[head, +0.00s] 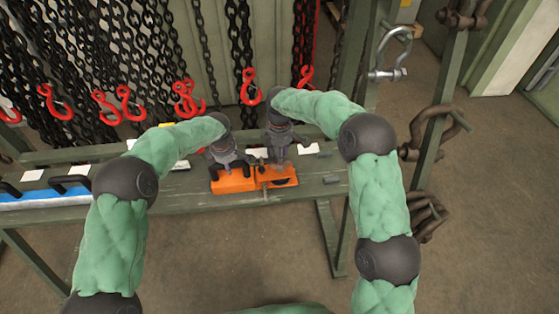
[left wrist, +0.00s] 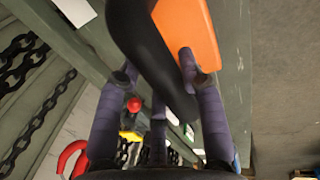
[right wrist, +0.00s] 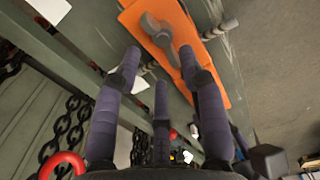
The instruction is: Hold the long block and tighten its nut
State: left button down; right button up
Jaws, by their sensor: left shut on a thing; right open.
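The long orange block (head: 228,185) lies on the green bench, and it also shows in the left wrist view (left wrist: 188,25) and right wrist view (right wrist: 214,75). My left gripper (head: 226,163) is at the block's left part. In the left wrist view, its fingers (left wrist: 158,68) are around a black curved handle (left wrist: 150,45) at the block. My right gripper (head: 279,152) is over the block's right part. In the right wrist view, its fingers (right wrist: 160,58) are open and apart. A grey two-lobed metal part (right wrist: 156,32) lies beyond the fingertips; I cannot tell whether it is the nut.
A blue block with black handles (head: 60,195) lies at the bench's left end. Black chains (head: 95,50) with red hooks (head: 130,103) hang behind the bench. Grey shackles (head: 390,58) hang on a post at the right. White labels (head: 332,179) are on the bench.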

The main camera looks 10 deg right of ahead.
notch_tip(320, 180, up, 6)
jog(key=shift+r, duration=0.25)
pick_arm(q)
jog(key=c, duration=0.7)
grip_release()
